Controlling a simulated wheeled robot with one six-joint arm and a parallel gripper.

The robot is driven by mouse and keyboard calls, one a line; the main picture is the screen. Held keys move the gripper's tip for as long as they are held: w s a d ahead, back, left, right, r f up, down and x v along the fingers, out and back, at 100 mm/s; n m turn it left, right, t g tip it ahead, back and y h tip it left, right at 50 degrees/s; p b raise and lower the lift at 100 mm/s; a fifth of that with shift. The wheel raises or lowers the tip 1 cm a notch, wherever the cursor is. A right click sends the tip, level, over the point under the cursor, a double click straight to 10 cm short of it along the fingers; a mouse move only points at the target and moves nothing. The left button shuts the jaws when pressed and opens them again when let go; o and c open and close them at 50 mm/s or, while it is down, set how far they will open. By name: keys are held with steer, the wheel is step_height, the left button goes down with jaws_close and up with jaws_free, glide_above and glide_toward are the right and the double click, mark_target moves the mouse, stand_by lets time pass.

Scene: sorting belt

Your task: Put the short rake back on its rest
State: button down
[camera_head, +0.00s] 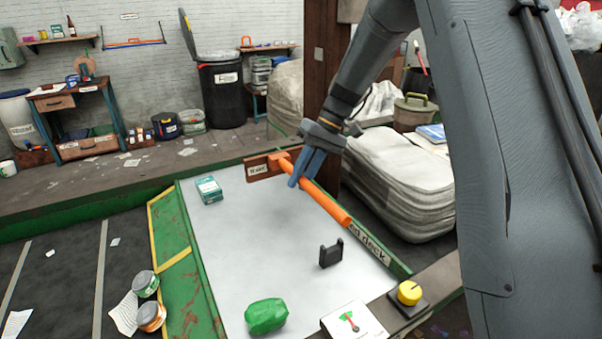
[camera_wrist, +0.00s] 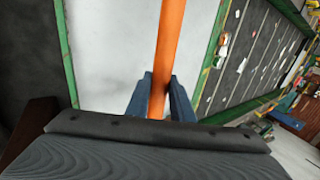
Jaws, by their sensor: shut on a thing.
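The short rake's orange handle (camera_head: 328,204) lies slantwise across the right part of the pale deck in the head view. My gripper (camera_head: 302,176) is shut on the handle toward its far end, with a blue finger on each side. In the wrist view the handle (camera_wrist: 170,45) runs up from between the two fingers (camera_wrist: 159,100). A brown board with a small label (camera_head: 262,168) is at the handle's far end; I cannot tell whether it is the rake's head. A black U-shaped rest (camera_head: 331,254) stands on the deck, apart from the handle and empty.
On the deck (camera_head: 240,240) are a teal box (camera_head: 209,190) and a green lump (camera_head: 266,316). A yellow knob (camera_head: 409,292) and a dial plate (camera_head: 354,322) are at the near right edge. The deck's middle is clear.

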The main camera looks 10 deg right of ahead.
steer(key=shift+f+b, duration=2.25)
steer(key=shift+f, duration=2.45)
steer(key=c, duration=1.5)
jaws_free()
steer(key=shift+f, duration=0.1)
steer(key=shift+o, duration=0.2)
